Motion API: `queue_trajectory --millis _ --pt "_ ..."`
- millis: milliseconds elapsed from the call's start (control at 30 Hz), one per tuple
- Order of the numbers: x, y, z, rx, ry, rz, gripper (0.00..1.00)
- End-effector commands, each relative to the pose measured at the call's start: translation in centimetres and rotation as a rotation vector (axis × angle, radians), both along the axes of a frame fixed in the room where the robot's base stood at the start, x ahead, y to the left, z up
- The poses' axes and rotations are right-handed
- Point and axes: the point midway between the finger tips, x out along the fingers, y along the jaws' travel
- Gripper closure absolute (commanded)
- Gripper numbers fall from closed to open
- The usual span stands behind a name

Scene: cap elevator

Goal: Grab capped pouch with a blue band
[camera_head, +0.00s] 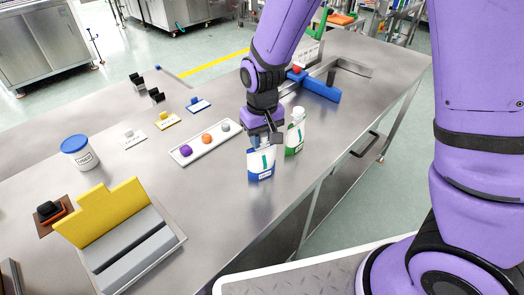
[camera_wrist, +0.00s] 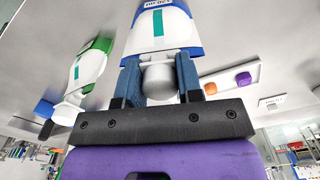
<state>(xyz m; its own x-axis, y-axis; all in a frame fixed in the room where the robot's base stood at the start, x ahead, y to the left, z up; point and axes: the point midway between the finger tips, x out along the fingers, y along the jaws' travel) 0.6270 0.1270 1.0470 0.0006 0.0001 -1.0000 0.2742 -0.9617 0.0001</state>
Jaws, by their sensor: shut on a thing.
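The capped pouch with a blue band (camera_head: 261,166) is white with a teal mark and stands near the front edge of the steel table. It also shows in the wrist view (camera_wrist: 160,32), its cap (camera_wrist: 159,80) between the blue fingers. My gripper (camera_head: 263,138) comes down from above and is shut on this pouch at its cap end; in the wrist view its fingers (camera_wrist: 160,82) flank the cap. A second pouch with a green band (camera_head: 296,133) stands just to the right, apart from my gripper; it shows at left in the wrist view (camera_wrist: 88,70).
A white tray (camera_head: 190,160) with purple, orange and grey caps lies to the left. Small label stands, a blue-lidded tub (camera_head: 79,152) and a yellow-and-grey holder (camera_head: 113,215) stand farther left. A blue block (camera_head: 320,90) lies behind. The table's front edge is close to the pouches.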

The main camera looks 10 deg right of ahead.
Motion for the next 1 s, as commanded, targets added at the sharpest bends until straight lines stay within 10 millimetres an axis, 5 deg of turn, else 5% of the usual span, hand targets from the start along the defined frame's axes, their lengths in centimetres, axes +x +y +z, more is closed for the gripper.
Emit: queue_trajectory --millis 433,1000 --pt "0.0 0.0 3.6 0.002 -0.004 0.001 1.00" --pt "-11.0 2.2 4.6 0.001 0.000 0.003 1.00"
